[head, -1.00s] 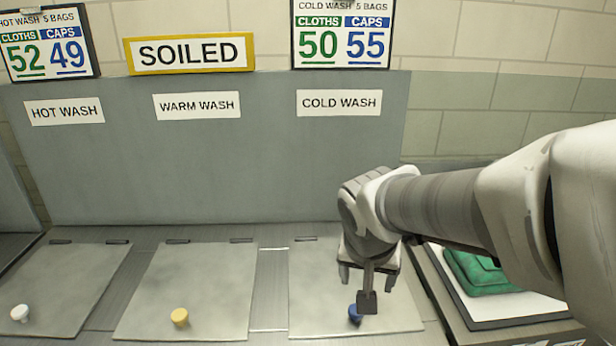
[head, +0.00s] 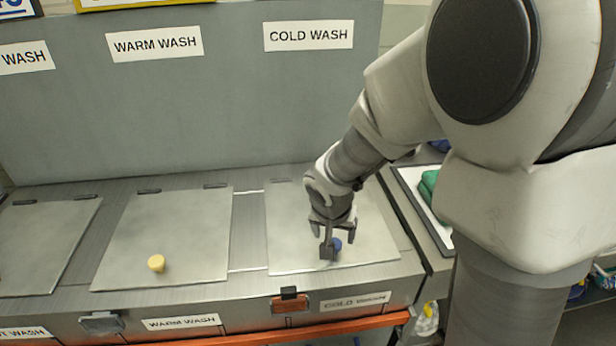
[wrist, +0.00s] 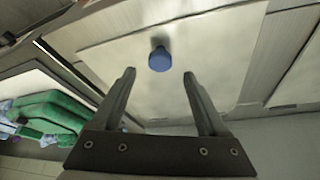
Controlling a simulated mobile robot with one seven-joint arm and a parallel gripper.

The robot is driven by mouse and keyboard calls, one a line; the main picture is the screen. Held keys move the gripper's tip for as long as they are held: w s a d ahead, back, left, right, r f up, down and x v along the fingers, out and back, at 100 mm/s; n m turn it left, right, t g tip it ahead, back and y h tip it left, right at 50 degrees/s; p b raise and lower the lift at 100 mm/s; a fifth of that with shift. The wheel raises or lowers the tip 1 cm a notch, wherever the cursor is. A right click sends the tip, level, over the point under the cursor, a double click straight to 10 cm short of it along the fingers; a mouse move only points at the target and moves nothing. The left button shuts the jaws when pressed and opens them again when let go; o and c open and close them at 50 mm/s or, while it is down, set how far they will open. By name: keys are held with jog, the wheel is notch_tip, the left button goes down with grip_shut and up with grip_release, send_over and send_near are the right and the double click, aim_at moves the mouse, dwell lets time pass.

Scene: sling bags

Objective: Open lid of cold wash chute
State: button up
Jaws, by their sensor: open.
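The cold wash lid (head: 285,225) is a flat pale metal panel, lying closed below the COLD WASH sign (head: 308,36). Its blue knob (head: 337,244) sits near the front edge, partly hidden behind my gripper (head: 333,240) in the head view. In the wrist view the blue knob (wrist: 160,60) is just beyond the fingertips, roughly midway between them. My gripper (wrist: 160,80) is open, with nothing between its fingers. I cannot tell the exact height of the fingers over the lid.
The warm wash lid (head: 185,225), with a yellow knob (head: 156,263), lies closed to the left. A green folded bag (wrist: 50,110) rests on a white-topped surface beside the chute. An orange rail (head: 290,332) runs below the front edge. A grey panel (head: 150,110) stands behind the lids.

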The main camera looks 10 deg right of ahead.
aim_at(334, 241)
jog(key=shift+b+x, duration=0.45)
jog(key=shift+x, duration=1.9)
jog(key=shift+r, duration=0.1)
grip_shut()
